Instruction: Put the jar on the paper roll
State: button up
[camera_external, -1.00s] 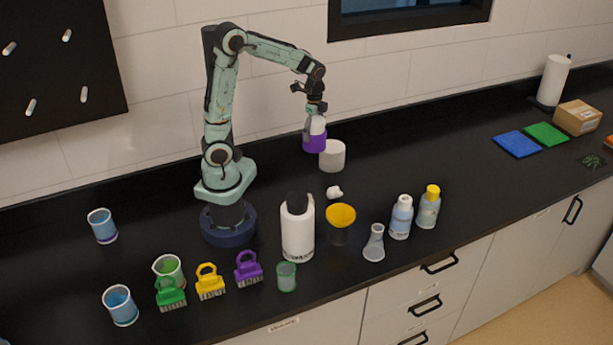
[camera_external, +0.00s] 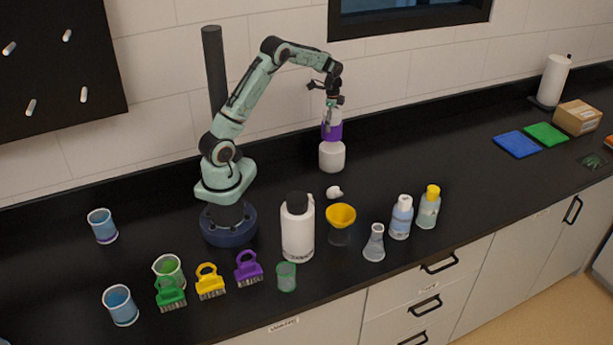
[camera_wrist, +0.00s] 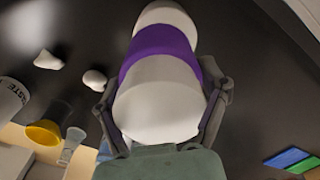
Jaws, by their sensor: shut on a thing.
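The jar (camera_external: 332,131) has a purple body and a white upper part. It is upright, directly above a short white cylinder that looks like the paper roll (camera_external: 332,158). I cannot tell whether the jar's bottom touches the roll's top. My gripper (camera_external: 333,106) points down and is shut on the jar's white upper part. In the wrist view, the jar (camera_wrist: 158,100) is between the fingers of my gripper (camera_wrist: 165,100), and part of the white roll (camera_wrist: 166,14) shows beyond the purple band.
Small white lumps (camera_external: 334,192) lie in front of the roll. A yellow funnel (camera_external: 341,215), a white bottle (camera_external: 298,235), a flask (camera_external: 374,245) and two capped bottles stand nearer the front. A paper towel stand (camera_external: 553,80) is far right.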

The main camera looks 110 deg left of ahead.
aim_at(333, 132)
jog(key=shift+w+a+f, duration=0.1)
jog(key=shift+a+f, duration=0.1)
jog(key=shift+f, duration=0.05)
jog(key=shift+a+f, duration=0.1)
jog(key=shift+f, duration=1.55)
jog(key=shift+f, duration=0.15)
jog(key=o, duration=1.1)
jog(key=shift+o, duration=0.2)
